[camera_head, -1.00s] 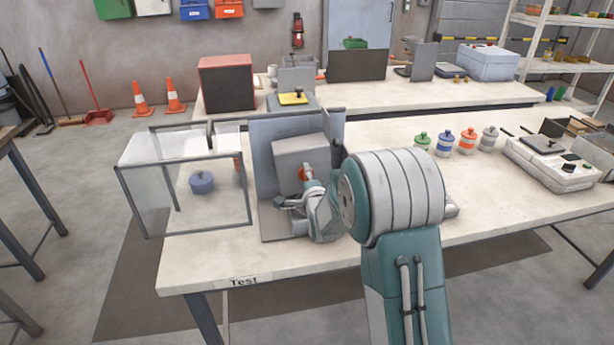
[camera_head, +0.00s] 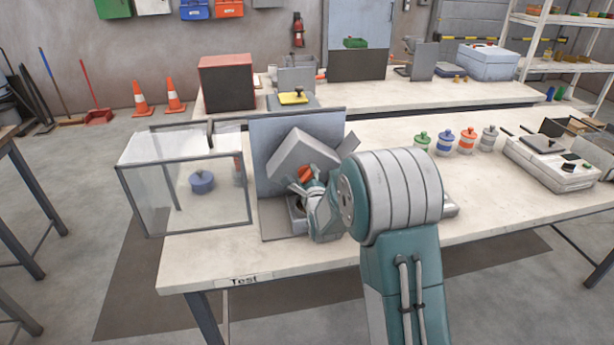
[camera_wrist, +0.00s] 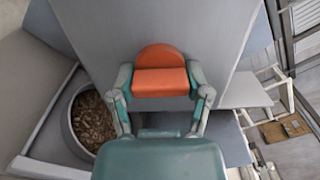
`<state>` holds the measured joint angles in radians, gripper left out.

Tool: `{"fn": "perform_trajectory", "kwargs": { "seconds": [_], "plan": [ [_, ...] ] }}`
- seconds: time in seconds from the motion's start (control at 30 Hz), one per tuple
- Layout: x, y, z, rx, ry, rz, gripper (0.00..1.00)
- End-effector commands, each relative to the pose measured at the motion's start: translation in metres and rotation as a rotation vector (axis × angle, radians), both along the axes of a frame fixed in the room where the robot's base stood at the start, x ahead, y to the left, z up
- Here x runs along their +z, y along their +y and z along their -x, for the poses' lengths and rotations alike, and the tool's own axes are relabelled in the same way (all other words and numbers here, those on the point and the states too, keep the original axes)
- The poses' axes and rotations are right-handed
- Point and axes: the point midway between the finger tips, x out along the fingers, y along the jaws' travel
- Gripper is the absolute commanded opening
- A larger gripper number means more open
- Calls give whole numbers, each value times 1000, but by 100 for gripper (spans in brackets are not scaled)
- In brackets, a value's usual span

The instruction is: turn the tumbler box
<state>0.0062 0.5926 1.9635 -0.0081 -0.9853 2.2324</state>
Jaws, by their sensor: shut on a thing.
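The grey tumbler box (camera_head: 304,154) sits tilted in front of an upright grey-blue panel on the table. Its orange handle (camera_head: 306,173) faces me. My gripper (camera_head: 311,183) is at that handle, and my arm hides part of it. In the wrist view my gripper (camera_wrist: 160,95) has a finger on each side of the orange handle (camera_wrist: 160,75) and is shut on it. The box face (camera_wrist: 150,25) fills the top of that view. A round pan of brown pellets (camera_wrist: 92,120) shows below the box at the left; in the head view it is mostly hidden.
A clear case (camera_head: 185,190) with a blue lidded pot (camera_head: 202,182) stands at the table's left end. Several small lidded pots (camera_head: 467,142) and a pale flat unit (camera_head: 548,165) stand at the right. The table's front right is clear.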

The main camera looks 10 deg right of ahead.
Motion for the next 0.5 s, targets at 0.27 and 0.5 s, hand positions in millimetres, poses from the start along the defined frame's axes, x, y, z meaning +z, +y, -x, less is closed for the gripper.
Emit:
{"fn": "perform_trajectory", "kwargs": {
  "seconds": [0.27, 0.5],
  "plan": [
    [-2, -1, -2, -3, 4, -42, 2],
    [-2, -2, -2, -3, 5, -44, 2]
  ]
}}
